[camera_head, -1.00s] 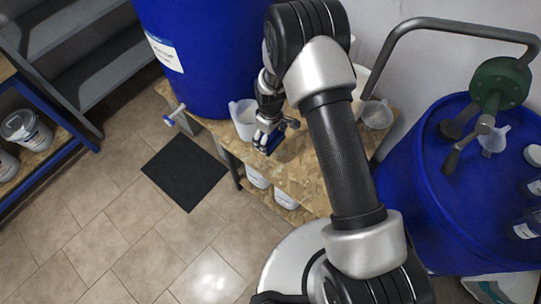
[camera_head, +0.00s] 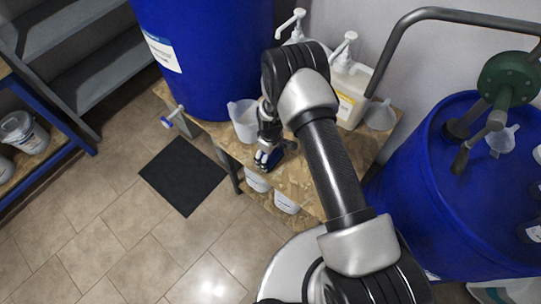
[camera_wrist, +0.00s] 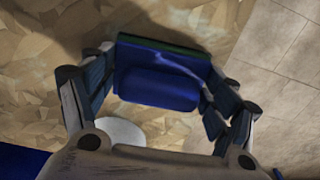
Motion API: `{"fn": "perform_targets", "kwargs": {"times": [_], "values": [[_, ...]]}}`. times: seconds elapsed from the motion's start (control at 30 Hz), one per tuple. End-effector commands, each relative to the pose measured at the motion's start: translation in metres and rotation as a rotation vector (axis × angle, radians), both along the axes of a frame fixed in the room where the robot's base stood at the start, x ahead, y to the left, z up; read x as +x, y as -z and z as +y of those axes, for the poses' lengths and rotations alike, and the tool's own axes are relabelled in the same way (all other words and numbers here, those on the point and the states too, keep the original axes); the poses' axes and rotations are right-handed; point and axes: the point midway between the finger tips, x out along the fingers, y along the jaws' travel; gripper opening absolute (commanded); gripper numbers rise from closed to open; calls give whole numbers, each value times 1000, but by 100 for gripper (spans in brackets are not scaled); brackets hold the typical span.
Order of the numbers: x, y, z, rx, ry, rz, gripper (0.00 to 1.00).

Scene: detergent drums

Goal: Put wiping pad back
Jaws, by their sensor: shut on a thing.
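The wiping pad (camera_wrist: 160,75) is a blue block with a raised grip and a dark green edge, seen in the wrist view. My gripper (camera_wrist: 160,90) is shut on it, with a finger at each side. In the head view my gripper (camera_head: 268,160) is over the front edge area of the wooden bench (camera_head: 310,180), beside the white jug. The pad shows there only as a small blue patch (camera_head: 272,160). I cannot tell whether the pad touches the bench top.
A white jug (camera_head: 243,120) stands left of my gripper. A big blue drum (camera_head: 215,60) with a tap stands behind it. White pump bottles (camera_head: 352,85) and a clear funnel (camera_head: 380,115) are at the back. Another blue drum (camera_head: 430,200) with a hand pump is at right.

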Motion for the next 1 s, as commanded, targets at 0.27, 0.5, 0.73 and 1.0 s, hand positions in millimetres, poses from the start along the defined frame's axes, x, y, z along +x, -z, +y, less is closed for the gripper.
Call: {"fn": "perform_targets", "kwargs": {"times": [0.27,0.5,0.73,1.0], "values": [[-1,3,0,0,0,1,84],[-1,3,0,0,0,1,100],[-1,3,0,0,0,1,100],[0,-4,0,-1,0,1,100]]}}
